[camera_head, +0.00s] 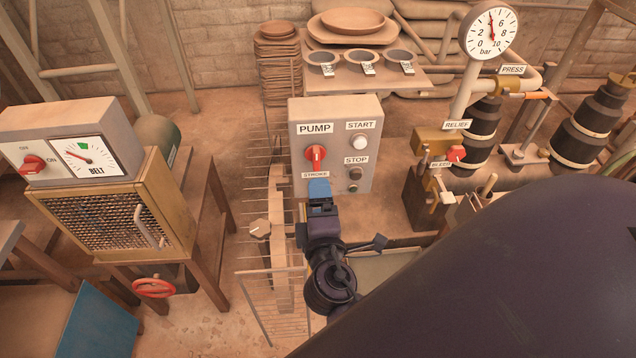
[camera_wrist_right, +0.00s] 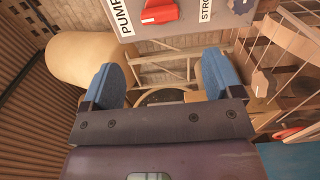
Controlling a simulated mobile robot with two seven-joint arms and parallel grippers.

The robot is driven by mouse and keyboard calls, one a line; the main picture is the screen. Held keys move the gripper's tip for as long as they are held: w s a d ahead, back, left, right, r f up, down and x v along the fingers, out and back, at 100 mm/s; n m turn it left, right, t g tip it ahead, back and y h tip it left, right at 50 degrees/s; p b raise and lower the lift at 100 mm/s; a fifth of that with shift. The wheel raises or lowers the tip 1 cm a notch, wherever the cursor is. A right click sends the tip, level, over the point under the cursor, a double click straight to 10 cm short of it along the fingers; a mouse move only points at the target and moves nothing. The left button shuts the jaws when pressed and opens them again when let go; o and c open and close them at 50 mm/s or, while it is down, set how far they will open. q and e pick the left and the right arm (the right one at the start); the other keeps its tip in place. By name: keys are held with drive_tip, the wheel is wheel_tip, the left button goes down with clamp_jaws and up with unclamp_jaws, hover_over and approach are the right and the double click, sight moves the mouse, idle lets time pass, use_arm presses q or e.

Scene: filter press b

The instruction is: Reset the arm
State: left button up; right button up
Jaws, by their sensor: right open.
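My right gripper (camera_head: 319,188) is in front of the lower edge of the grey pump panel (camera_head: 345,110) in the head view. In the right wrist view, my right gripper (camera_wrist_right: 163,76) has its two blue fingers wide apart with nothing between them. The red pump handle (camera_head: 315,155) is just above the gripper and apart from it; the red handle also shows at the top of the right wrist view (camera_wrist_right: 160,11). My right arm (camera_head: 500,260) reaches in from the lower right. My left gripper is not in view.
The START button (camera_head: 361,142) and STOP button (camera_head: 356,173) are on the panel. A belt control box (camera_head: 70,142) stands at left with a red handwheel (camera_head: 153,287) below. A wire rack (camera_head: 280,250) is close left of my arm. Valves and a pressure gauge (camera_head: 491,31) stand at right.

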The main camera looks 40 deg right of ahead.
idle(0.6)
wheel_tip(320, 180, down, 11)
drive_tip(key=s+a+m+g+y, duration=0.2)
drive_tip(key=m+y, duration=0.5)
drive_tip(key=m, duration=0.1)
drive_tip(key=s+d+f+m+g+y, duration=0.2)
drive_tip(key=s+d+f, duration=0.1)
drive_tip(key=s+f, duration=0.4)
drive_tip(key=shift+s+d+m+y, duration=0.2)
drive_tip(key=shift+s+m+y, duration=0.15)
drive_tip(key=shift+s, duration=0.7)
